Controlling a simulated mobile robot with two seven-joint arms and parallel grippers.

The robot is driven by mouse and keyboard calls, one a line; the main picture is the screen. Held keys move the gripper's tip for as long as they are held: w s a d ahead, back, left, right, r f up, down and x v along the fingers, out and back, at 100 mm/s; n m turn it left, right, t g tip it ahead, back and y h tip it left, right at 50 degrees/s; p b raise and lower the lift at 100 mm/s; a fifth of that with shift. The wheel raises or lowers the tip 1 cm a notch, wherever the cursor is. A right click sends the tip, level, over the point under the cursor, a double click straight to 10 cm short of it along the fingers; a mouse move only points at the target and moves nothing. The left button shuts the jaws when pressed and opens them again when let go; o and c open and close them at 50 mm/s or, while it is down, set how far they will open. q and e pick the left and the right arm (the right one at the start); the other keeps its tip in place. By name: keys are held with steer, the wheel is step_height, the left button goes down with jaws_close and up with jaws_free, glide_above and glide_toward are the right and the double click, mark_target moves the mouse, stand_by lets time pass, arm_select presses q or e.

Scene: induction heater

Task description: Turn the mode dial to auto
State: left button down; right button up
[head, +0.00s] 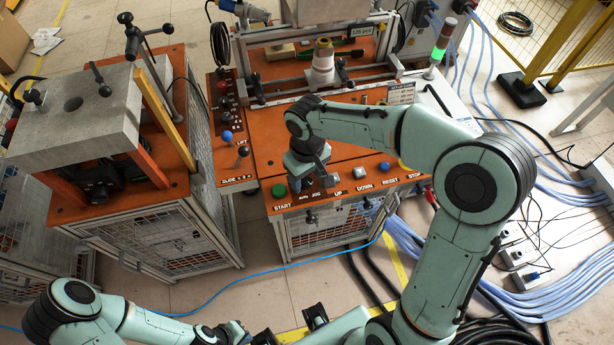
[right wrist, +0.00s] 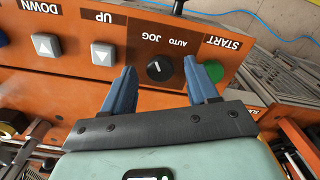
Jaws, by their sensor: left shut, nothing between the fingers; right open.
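The mode dial (right wrist: 159,69) is a round black knob on a dark brown plate in the right wrist view. The AUTO and JOG labels, seen upside down, lie just above it, AUTO on the right. A thin pale mark shows on the knob; which label it points at I cannot tell surely. My right gripper (right wrist: 161,80) is open, with its blue fingers on either side of the dial; contact is not clear. In the head view the right gripper (head: 318,172) hangs over the orange panel and hides the dial. My left gripper (head: 232,330) is shut and empty at the bottom, away from the panel.
A green START button (head: 279,190) and a white UP button (head: 333,179) flank the dial area. A grey block (head: 75,117) sits on another orange bench at left.

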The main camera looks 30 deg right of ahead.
steer(key=shift+f, duration=0.25)
steer(key=c, duration=1)
steer(key=shift+c, duration=0.2)
